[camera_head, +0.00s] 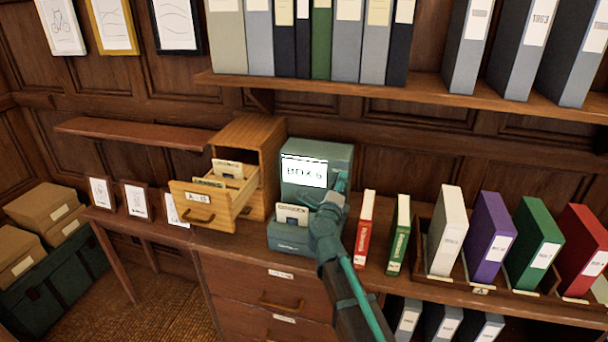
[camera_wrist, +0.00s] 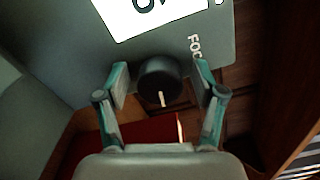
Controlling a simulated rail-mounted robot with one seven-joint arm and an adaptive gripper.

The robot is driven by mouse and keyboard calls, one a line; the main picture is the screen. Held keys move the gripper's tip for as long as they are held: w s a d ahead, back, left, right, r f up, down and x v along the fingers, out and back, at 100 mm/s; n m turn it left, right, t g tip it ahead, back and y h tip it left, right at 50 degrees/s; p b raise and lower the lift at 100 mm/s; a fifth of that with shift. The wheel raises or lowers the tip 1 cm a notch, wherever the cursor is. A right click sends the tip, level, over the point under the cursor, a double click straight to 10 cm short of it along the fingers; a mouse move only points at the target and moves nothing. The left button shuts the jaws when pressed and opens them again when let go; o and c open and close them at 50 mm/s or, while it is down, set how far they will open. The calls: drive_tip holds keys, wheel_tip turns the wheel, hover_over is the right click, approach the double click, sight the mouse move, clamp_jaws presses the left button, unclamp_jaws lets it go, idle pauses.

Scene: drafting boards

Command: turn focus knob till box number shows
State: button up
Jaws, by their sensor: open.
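The green-grey viewer (camera_head: 322,158) stands on the wooden cabinet, with a lit white screen (camera_head: 303,171) that seems to read "BOX 6", slightly blurred. In the wrist view, part of the lit screen (camera_wrist: 165,12) shows a dark character. The round dark focus knob (camera_wrist: 160,78) has a pale pointer mark and sits beside letters reading "FOC". My gripper (camera_wrist: 164,90) has its fingers apart, one on each side of the knob; I cannot tell whether they touch it. In the head view, my gripper (camera_head: 338,190) is at the viewer's right front and hides the knob.
An open card drawer (camera_head: 213,200) juts out left of the viewer. A card (camera_head: 291,214) stands in the viewer's base. Thin red (camera_head: 365,228) and green (camera_head: 399,235) books stand close to the right of my arm. A shelf of binders (camera_head: 425,88) hangs above.

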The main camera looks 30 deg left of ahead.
idle(0.3)
drive_tip(key=s+d+p, duration=0.1)
drive_tip(key=s, duration=0.7)
drive_tip(key=shift+s+d, duration=0.3)
drive_tip(key=shift+s, duration=0.1)
